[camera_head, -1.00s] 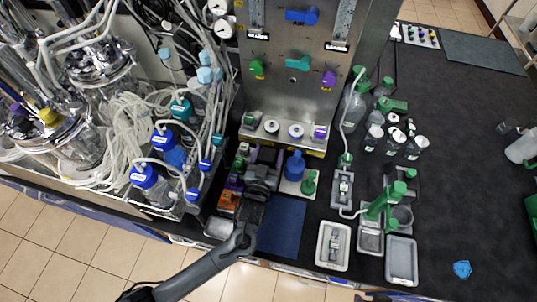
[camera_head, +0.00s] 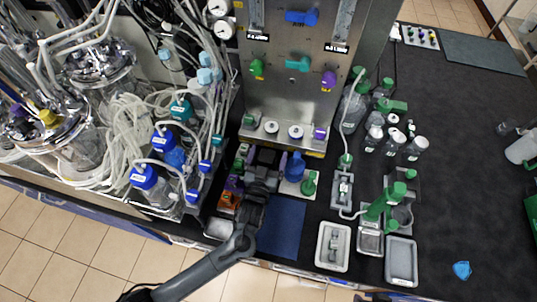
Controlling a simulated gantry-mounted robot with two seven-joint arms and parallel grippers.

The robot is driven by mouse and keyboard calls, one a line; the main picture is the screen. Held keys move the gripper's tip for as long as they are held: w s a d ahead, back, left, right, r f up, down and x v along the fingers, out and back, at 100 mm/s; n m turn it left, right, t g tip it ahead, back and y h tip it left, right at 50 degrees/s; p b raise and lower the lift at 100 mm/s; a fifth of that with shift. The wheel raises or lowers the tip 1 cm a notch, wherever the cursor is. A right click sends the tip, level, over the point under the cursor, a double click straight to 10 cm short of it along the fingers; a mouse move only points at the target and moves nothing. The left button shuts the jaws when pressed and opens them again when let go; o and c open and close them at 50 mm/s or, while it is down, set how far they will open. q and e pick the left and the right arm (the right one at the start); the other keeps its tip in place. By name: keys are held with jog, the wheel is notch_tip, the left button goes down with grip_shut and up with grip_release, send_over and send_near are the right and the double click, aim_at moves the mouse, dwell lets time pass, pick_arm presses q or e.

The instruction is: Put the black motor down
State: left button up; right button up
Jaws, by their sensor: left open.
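My left gripper (camera_head: 259,183) is in the head view, above the rack of small coloured parts in front of the metal panel. It is open, with its arm coming in from below left. A dark block (camera_head: 267,157) sits just beyond the fingertips, between purple parts; it looks like the black motor. It appears to rest in the rack, apart from the fingers, though the contact area is small and partly hidden by the gripper. My right gripper is not in view.
A dark blue mat (camera_head: 283,225) lies clear to the right of my gripper. A blue bottle (camera_head: 295,167) and a green-capped bottle (camera_head: 309,184) stand close to the right. An orange part (camera_head: 228,201) is on the left. Grey trays (camera_head: 401,262) and bottles stand farther right.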

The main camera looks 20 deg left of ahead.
pick_arm(q)
jog(key=s+d, duration=0.1)
jog(key=s, duration=1)
jog(key=shift+s+d, duration=0.25)
